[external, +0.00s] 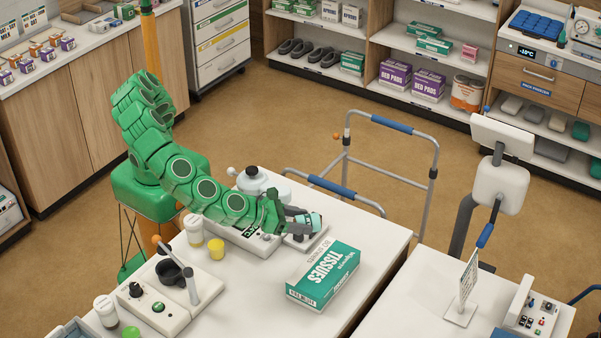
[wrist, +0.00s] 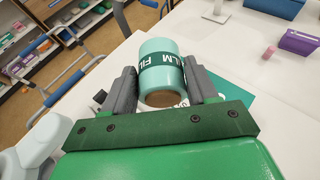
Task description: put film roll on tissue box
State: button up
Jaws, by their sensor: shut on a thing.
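The film roll (wrist: 161,68) is a light teal cylinder with a dark green band lettered "FILM". My gripper (wrist: 160,85) is shut on it, one grey finger on each side. In the external view my gripper (external: 301,222) holds the film roll (external: 315,222) above the table, over or near a small grey-topped device. The tissue box (external: 323,275) is teal and white and lies on the white table, nearer the camera and slightly right of my gripper. In the wrist view, a teal patch beside the right finger may be the tissue box (wrist: 236,106), mostly hidden.
A white kettle-like vessel (external: 254,181) stands behind my arm. A white bottle (external: 193,230), a yellow cup (external: 216,249) and a device with a dark bowl (external: 174,272) stand at the left of the table. A walker (external: 385,160) stands behind the table. The table right of the tissue box is clear.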

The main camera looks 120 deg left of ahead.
jog(key=w+f, duration=0.6)
jog(key=shift+w+d+f, duration=0.1)
jog(key=shift+d+f, duration=0.15)
jog(key=shift+d, duration=0.15)
jog(key=shift+w+f, duration=0.15)
jog(key=shift+f, duration=1.45)
jog(key=shift+f, duration=0.1)
jog(key=o, duration=1.1)
jog(key=v, duration=1.2)
